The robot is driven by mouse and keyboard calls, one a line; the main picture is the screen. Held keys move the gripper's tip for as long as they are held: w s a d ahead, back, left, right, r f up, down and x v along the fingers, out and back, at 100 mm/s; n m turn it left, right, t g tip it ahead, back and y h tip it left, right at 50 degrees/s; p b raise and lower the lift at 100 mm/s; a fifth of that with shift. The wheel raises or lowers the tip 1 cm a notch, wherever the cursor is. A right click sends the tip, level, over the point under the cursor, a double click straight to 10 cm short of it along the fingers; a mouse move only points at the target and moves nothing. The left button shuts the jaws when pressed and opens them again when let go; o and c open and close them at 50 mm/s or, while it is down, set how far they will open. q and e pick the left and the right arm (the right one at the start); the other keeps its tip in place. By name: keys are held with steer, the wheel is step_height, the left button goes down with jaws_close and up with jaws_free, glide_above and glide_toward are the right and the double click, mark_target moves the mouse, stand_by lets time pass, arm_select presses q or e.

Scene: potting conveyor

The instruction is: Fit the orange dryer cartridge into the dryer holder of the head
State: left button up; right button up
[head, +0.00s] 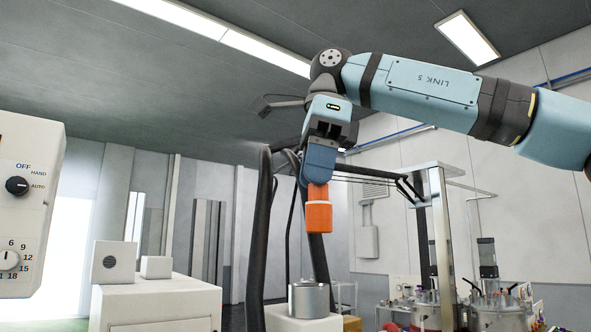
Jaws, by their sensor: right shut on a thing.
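The orange dryer cartridge (319,217) hangs roughly upright below my right gripper (319,182), near the middle of the head view. My right gripper points down and is shut on the cartridge's narrower upper part. A silver metal cylinder (309,301) stands on a white block below the cartridge, with a clear gap between them. I cannot tell whether this cylinder is the dryer holder of the head. My left gripper is not in view.
Thick black hoses or tubes (262,230) rise beside and behind the cartridge. A white control box (26,205) with knobs is at the left edge. A white cabinet (155,302) stands at lower left. Metal vessels (500,308) and a steel post (441,240) are at right.

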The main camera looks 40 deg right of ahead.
mark_target(312, 201)
steer(key=shift+w+a+r, duration=0.1)
steer(key=shift+a+r, duration=0.05)
steer(key=shift+a, duration=0.55)
steer(key=shift+s+d+f, duration=0.1)
steer(key=shift+s+f, duration=0.15)
steer(key=shift+f, duration=2.35)
steer(key=shift+w+a+f, duration=0.2)
steer(key=shift+w+a, duration=0.1)
steer(key=shift+f+b, duration=1.05)
steer(key=shift+f, duration=0.95)
steer(key=o, duration=1)
